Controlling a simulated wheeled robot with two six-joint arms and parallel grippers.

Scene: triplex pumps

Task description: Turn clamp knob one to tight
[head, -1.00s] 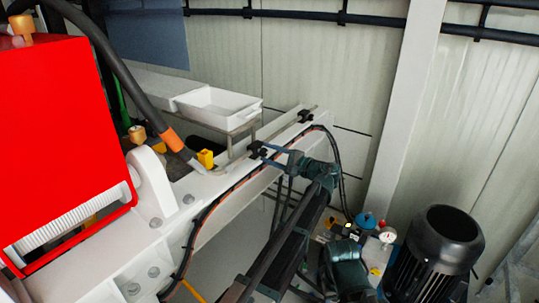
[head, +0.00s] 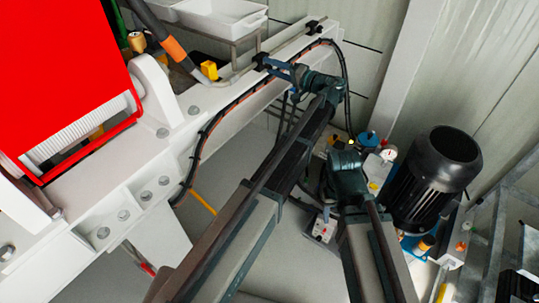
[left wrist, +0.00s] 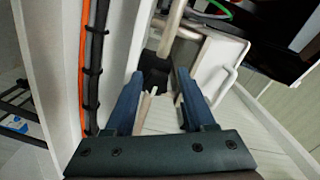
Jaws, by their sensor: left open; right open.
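Two small black clamp knobs show in the head view on the pale beam: a nearer one (head: 262,61) and a farther one (head: 313,26). I cannot tell from any marking which is number one. My left gripper (head: 275,67) is open, with its blue fingers pointing at the nearer knob. In the left wrist view a black clamp piece (left wrist: 157,74) lies ahead, between the open fingers (left wrist: 160,88) in the picture. Contact cannot be made out. My right gripper (head: 346,160) is low at the right, beside the motor, with its fingertips mostly hidden.
A red panel (head: 60,70) stands at the left. A black cable (head: 203,137) runs along the beam (head: 240,98). A white tray (head: 222,18) sits behind it. A black motor (head: 436,170) and small gauges (head: 388,154) are at the right, close to my right arm.

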